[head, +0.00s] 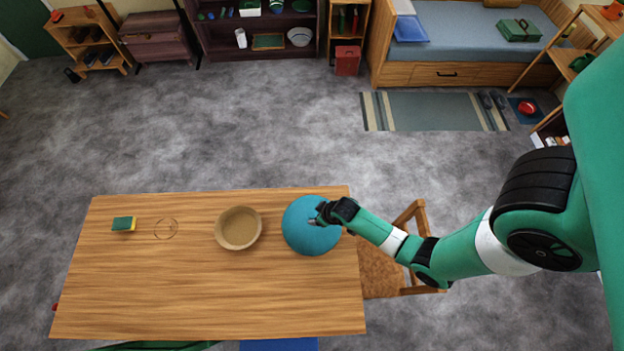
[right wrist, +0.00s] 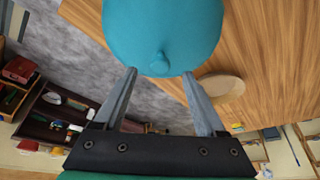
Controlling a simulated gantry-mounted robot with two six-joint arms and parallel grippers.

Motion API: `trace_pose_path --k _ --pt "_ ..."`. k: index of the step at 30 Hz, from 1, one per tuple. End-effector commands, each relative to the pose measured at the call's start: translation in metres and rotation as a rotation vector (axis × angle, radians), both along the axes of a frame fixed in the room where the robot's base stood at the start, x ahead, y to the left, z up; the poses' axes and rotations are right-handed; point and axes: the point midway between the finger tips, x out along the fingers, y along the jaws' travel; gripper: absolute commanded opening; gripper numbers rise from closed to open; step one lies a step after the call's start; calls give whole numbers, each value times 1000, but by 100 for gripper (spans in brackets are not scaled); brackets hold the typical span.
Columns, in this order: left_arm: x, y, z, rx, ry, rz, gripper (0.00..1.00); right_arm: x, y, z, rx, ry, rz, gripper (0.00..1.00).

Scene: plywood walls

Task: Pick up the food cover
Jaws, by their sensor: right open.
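The food cover (head: 306,233) is a teal dome on the wooden table (head: 200,290), near its right edge. My right gripper (head: 318,214) is over the dome's upper right part in the head view. In the right wrist view the food cover (right wrist: 162,30) fills the top middle, and its small round knob (right wrist: 160,64) shows at its lower end. The two fingers of my right gripper (right wrist: 160,82) are apart, one on each side of the knob, with visible gaps. My left gripper is not in view.
A tan bowl (head: 238,229) stands left of the cover. A green and yellow sponge (head: 124,224) lies at the table's far left. A wooden chair (head: 385,270) stands against the table's right side, below my right arm. The table's front half is clear.

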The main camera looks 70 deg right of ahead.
Motion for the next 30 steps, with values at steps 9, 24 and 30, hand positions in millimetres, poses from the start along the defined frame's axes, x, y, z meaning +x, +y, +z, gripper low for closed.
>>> trace_pose_path --k 9,24,30 --pt "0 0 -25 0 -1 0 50 17 -8 -33 0 1 0 73" --pt "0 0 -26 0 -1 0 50 22 -11 -44 0 0 0 48" --pt "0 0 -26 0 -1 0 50 22 -11 -44 0 0 0 12"
